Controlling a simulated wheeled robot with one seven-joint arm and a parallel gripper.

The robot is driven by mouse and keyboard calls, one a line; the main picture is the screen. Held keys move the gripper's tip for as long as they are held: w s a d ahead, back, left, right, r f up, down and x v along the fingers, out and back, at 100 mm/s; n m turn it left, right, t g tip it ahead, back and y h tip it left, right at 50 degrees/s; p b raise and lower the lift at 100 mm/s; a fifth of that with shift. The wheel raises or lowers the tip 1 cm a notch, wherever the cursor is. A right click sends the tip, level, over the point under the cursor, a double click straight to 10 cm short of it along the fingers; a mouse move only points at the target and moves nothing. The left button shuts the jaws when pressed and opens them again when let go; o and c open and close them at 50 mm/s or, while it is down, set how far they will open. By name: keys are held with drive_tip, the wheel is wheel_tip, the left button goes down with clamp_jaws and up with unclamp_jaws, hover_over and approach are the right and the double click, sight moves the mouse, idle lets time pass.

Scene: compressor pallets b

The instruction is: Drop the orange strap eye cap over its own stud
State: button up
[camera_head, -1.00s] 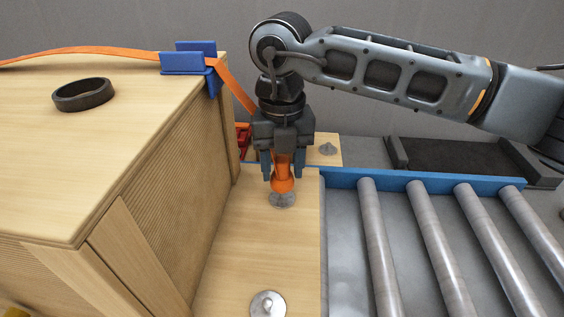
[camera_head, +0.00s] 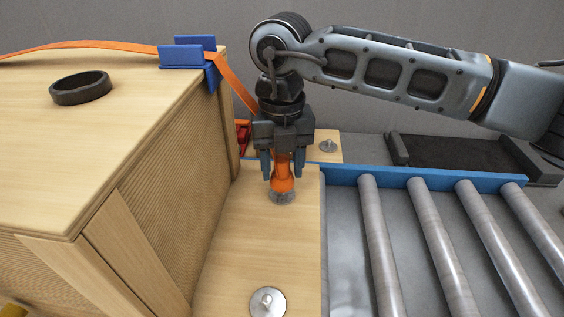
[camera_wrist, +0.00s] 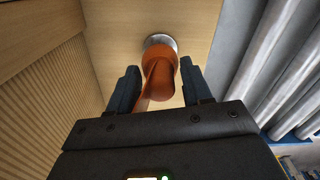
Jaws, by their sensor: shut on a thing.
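The orange strap eye cap (camera_head: 281,184) is in my gripper (camera_head: 282,172), which is shut on it and points down. In the wrist view the cap (camera_wrist: 160,80) shows between the two fingers of my gripper (camera_wrist: 158,88). A round metal stud plate (camera_head: 282,199) lies on the wooden deck right below the cap. In the wrist view this plate (camera_wrist: 160,40) shows partly behind the cap's rim. The stud's pin is hidden by the cap. I cannot tell whether the cap touches the plate. The orange strap (camera_head: 236,90) runs from the cap's side up over the crate.
The wooden crate (camera_head: 165,175) stands close on the left, with a blue corner guard (camera_head: 187,55) and a black ring (camera_head: 80,89) on top. Other studs are at the front (camera_head: 267,302) and back (camera_head: 328,146). A blue rail (camera_head: 420,180) and rollers (camera_head: 373,240) are on the right.

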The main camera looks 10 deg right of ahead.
drive_tip(key=shift+f+b, duration=0.9)
drive_tip(key=shift+f, duration=0.5)
drive_tip(key=o, duration=1.1)
drive_tip(key=shift+r, duration=0.15)
